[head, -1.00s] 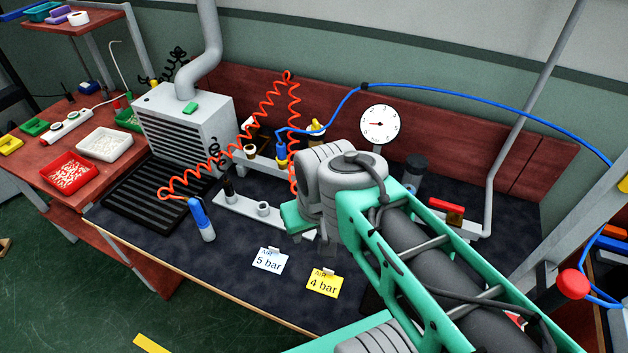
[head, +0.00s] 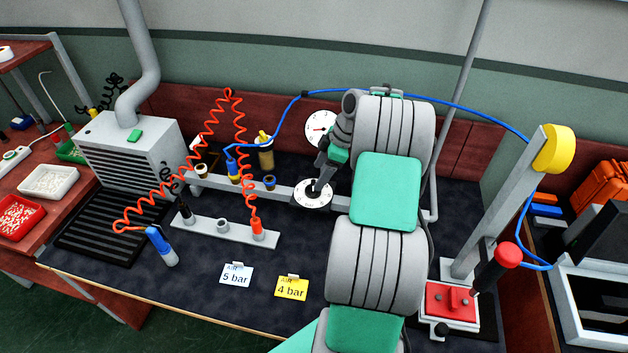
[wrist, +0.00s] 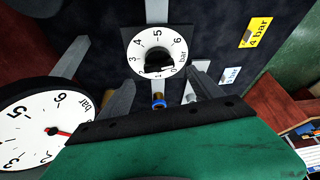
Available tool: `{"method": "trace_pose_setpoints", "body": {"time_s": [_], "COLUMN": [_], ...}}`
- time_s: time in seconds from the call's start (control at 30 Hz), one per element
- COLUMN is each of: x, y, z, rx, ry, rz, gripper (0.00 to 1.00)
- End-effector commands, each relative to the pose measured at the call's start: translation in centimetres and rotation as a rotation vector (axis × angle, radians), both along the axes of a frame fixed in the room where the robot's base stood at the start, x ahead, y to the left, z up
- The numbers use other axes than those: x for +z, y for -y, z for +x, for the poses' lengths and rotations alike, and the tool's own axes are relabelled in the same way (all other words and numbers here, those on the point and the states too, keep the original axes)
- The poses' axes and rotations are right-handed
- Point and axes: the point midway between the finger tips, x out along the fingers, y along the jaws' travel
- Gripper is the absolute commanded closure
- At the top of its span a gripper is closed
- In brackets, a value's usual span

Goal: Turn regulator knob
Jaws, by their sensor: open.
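The regulator knob (wrist: 158,62) is black and sits on a round white dial marked in bar. My gripper (head: 317,184) points down at the dial. In the wrist view my gripper (wrist: 161,75) is open, one finger to each side of the knob in the picture. A white 5 bar card (head: 235,275) and yellow 4 bar card (head: 291,287) lie in front.
A red coiled hose (head: 207,133) and blue hose (head: 465,112) cross the bench. A red-knobbed lever press (head: 450,303) stands right of my arm.

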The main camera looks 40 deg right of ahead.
Motion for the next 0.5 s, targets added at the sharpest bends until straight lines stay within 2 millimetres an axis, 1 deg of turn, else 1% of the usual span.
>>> {"method": "trace_pose_setpoints", "body": {"time_s": [0.1, 0.23, 0.33, 0.5], "x": [-2.1, -3.8, -4.4, -4.5], "y": [-0.9, -1.4, -1.6, -1.6], "z": [0.5, 1.0, 1.1, 1.1], "rx": [0.001, -0.001, -0.002, -0.003], "ry": [-0.003, -0.002, -0.001, -0.001], "rz": [0.002, 0.002, 0.0, -0.001], "gripper": [0.25, 0.25, 0.25, 0.25]}}
